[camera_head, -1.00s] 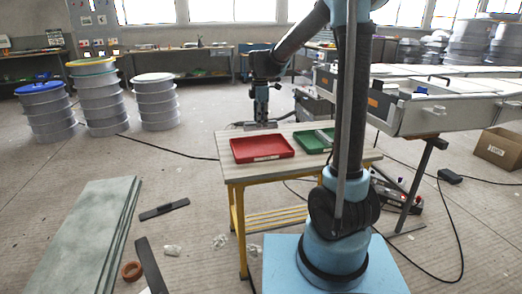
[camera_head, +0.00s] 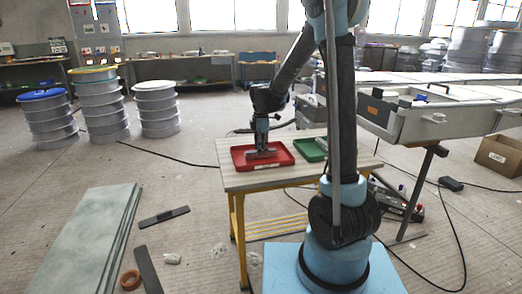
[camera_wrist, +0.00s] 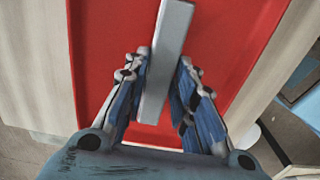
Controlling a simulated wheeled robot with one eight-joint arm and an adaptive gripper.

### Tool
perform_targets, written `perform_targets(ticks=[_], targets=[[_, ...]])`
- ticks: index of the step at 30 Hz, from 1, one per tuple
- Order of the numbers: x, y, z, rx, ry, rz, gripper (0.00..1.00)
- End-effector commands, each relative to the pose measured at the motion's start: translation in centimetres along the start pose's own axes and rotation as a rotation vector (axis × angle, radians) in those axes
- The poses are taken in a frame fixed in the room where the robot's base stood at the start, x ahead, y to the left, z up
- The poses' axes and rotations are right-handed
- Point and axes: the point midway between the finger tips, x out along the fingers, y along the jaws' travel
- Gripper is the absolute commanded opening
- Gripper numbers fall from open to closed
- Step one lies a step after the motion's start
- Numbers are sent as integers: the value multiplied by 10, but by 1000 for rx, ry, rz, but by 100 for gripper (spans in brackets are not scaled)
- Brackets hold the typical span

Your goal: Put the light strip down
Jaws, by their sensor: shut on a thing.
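The light strip (camera_wrist: 168,45) is a narrow, flat grey bar. In the wrist view it lies lengthwise between the two fingers of my gripper (camera_wrist: 163,65), which is shut on it. Behind it is the red floor of the red tray (camera_wrist: 230,40). In the head view my gripper (camera_head: 262,146) points down into the red tray (camera_head: 287,148), with the strip (camera_head: 258,155) low over the tray floor. I cannot tell whether the strip touches the floor. No other thing shows in the red tray.
A green tray (camera_head: 309,150) stands to the right of the red tray on the wooden-topped table (camera_head: 270,178). My own arm hides part of the table's right side. A white workbench (camera_head: 430,120) stands to the right. Stacked drums (camera_head: 155,108) stand at the back left.

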Motion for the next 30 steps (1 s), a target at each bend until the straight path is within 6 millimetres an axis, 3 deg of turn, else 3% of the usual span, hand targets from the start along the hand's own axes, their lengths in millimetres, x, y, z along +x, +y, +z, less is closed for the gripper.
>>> perform_targets(ticks=[6,7,9,10,22,30], targets=[[1,0,0,0,0,0,0],[2,0,0,0,0,0,27],[1,0,0,0,0,0,43],[1,0,0,0,0,0,45],[-3,0,0,0,0,0,45],[-38,-1,0,1,0,0,45]])
